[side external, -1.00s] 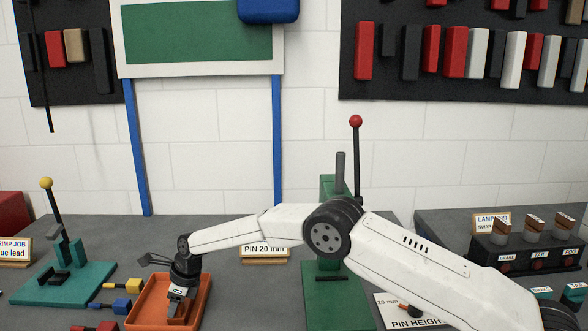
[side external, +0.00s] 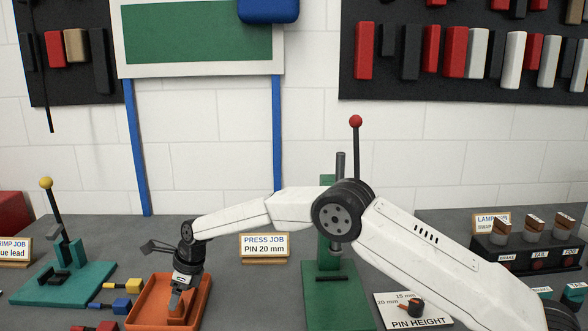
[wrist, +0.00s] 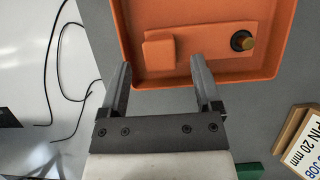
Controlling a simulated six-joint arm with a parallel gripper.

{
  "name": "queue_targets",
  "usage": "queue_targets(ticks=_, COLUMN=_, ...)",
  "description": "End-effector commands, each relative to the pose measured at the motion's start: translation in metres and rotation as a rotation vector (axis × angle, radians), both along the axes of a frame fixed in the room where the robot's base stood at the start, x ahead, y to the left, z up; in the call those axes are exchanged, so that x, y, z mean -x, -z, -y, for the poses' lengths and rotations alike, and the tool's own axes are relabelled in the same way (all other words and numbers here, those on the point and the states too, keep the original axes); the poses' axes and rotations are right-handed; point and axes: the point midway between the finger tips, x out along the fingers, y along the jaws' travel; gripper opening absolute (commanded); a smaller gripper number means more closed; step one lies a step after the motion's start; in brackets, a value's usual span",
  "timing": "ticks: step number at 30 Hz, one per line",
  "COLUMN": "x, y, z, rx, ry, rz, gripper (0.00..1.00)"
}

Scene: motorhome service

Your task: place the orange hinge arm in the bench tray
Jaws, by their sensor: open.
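The orange hinge arm (wrist: 208,46) lies flat in the orange bench tray (wrist: 122,30). In the wrist view it has a raised block at its left end and a dark ring with a brass-coloured centre at its right. My gripper (wrist: 161,64) is open, its two fingers apart with nothing between them, overlapping the tray's near rim in the picture. In the side view my gripper (side external: 176,300) is over the tray (side external: 204,306), just above the hinge arm (side external: 179,318). I cannot tell there whether the fingers touch it.
A green press (side external: 325,285) and a PRESS JOB sign (side external: 264,246) stand right of the tray. A teal crimp tool (side external: 62,283) and several small coloured connectors (side external: 122,306) lie to its left. A PIN HEIGHT card (side external: 412,314) lies at the front right.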

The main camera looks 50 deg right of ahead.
Motion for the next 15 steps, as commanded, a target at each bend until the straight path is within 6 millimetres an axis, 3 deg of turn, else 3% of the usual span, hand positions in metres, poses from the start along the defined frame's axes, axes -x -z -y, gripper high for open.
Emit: queue_targets(ticks=15, x=0.018, y=-0.064, z=0.019, rx=0.0, ry=-0.001, rz=0.002, gripper=0.82)
